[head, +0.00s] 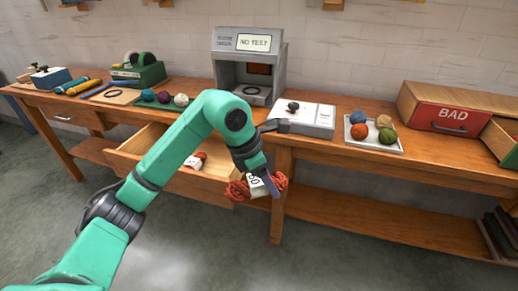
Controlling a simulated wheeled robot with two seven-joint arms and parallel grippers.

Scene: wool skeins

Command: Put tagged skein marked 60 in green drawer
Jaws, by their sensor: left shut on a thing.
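My left gripper (262,184) is shut on an orange-red skein (238,190). It holds the skein in the air in front of the table, just right of an open table drawer. A white tag (257,185) on the skein faces me. Its tilted digits look like 50 or 60; I cannot tell which. The green drawer (508,140) is at the right edge, in a wooden cabinet, and looks pulled out. It is partly cut off by the frame. My right gripper is not in view.
The open wooden table drawer (130,160) holds a red and white item. A red drawer marked BAD (449,118) is beside the green one. A grey tester (223,72) reads NO TEST. A tray (375,146) holds several wool balls. My left arm crosses the middle.

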